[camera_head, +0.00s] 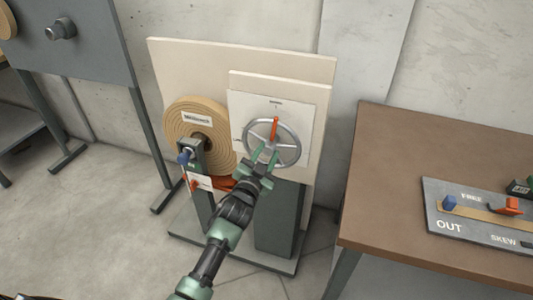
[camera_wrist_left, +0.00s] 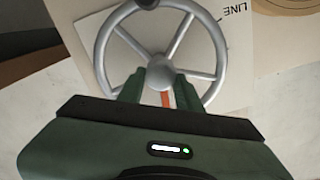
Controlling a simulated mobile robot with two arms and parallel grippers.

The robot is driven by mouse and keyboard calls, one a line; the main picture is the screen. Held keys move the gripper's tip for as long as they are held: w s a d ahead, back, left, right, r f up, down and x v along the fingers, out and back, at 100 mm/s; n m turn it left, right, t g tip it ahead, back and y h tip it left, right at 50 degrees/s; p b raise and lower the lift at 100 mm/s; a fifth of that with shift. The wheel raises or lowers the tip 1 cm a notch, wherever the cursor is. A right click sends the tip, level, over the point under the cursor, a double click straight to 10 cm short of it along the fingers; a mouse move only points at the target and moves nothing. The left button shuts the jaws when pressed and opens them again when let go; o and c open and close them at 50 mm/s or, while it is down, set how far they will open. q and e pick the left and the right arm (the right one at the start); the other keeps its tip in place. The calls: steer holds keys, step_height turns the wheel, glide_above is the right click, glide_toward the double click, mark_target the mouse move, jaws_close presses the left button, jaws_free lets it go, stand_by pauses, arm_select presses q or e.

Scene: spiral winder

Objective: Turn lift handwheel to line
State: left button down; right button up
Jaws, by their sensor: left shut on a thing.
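The lift handwheel (camera_head: 293,134) is a grey spoked wheel on a pale panel, with an orange pointer (camera_head: 275,128) that points almost straight up in the head view. A small LINE label (camera_head: 238,139) is printed on the panel left of the wheel. In the left wrist view the handwheel (camera_wrist_left: 101,52) and the LINE text (camera_wrist_left: 235,18) appear turned upside down. My left gripper (camera_head: 266,153) is shut on the handwheel near its hub. In the wrist view its fingers (camera_wrist_left: 167,82) flank the orange pointer. The exact contact is partly hidden by the fingers. My right gripper is not in view.
A brown wound roll (camera_head: 180,118) and a blue knob (camera_head: 185,157) are left of the wheel. A brown table (camera_head: 400,150) stands at the right, bearing a grey panel (camera_head: 455,228) with a blue knob and a red lever. Bare floor shows at lower left.

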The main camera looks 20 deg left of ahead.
arm_select(q)
steer(key=m, duration=0.4)
steer(key=shift+f+m, duration=0.15)
steer(key=shift+m, duration=0.15)
steer(key=m, duration=0.5)
steer(key=shift+d+f, duration=0.1)
steer(key=m, duration=0.6)
steer(key=shift+f, duration=0.1)
steer(key=m, duration=0.4)
steer(key=shift+m, duration=0.3)
steer(key=m, duration=0.3)
steer(key=shift+f, duration=0.1)
steer(key=m+p, duration=0.2)
steer(key=m, duration=0.3)
steer(key=shift+a, duration=0.2)
steer(key=m+p, duration=0.3)
steer(key=m, duration=0.3)
steer(key=shift+a, duration=0.1)
steer(key=m+p, duration=0.1)
steer(key=m, duration=0.2)
steer(key=shift+a, duration=0.1)
steer(key=shift+m, duration=0.4)
